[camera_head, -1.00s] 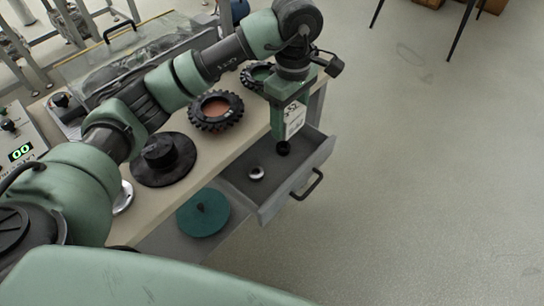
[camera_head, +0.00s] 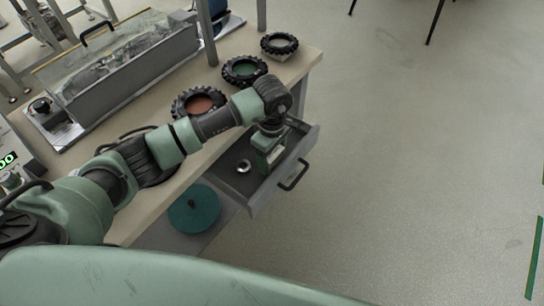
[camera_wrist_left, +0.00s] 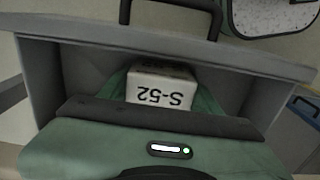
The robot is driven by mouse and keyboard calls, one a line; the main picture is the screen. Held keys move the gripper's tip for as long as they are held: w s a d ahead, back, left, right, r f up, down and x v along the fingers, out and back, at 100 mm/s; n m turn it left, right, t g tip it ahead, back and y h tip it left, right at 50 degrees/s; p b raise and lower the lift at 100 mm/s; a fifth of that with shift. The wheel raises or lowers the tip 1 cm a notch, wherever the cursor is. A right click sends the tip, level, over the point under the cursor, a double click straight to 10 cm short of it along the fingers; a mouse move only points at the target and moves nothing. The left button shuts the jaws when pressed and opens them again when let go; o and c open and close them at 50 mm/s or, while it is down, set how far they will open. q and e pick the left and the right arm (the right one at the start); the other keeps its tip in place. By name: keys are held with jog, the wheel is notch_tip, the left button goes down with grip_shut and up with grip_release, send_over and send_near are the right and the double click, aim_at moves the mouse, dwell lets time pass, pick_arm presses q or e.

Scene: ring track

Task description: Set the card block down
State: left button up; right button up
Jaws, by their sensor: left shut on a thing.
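The card block is pale with the dark marking S-52 and shows in the left wrist view (camera_wrist_left: 160,88). In the head view a white face of the card block (camera_head: 275,154) shows at my left gripper (camera_head: 268,160). My left gripper is shut on it and points down inside the open grey drawer (camera_head: 285,172). In the left wrist view the drawer walls stand around the block. Whether the block touches the drawer floor is hidden. My right gripper is not in view.
A small metal ring (camera_head: 243,166) lies in the drawer, left of the gripper. A teal disc (camera_head: 194,208) lies below the bench edge. Black toothed rings (camera_head: 244,70) sit on the bench top.

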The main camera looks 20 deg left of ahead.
pick_arm(q)
jog(key=shift+f, duration=0.4)
jog(key=shift+f, duration=0.2)
jog(key=o, duration=1.5)
jog(key=shift+c, duration=0.2)
jog(key=shift+r, duration=0.1)
jog(key=shift+r, duration=0.25)
notch_tip(320, 180, up, 12)
jog(key=shift+f+b, duration=0.15)
jog(key=shift+b, duration=0.6)
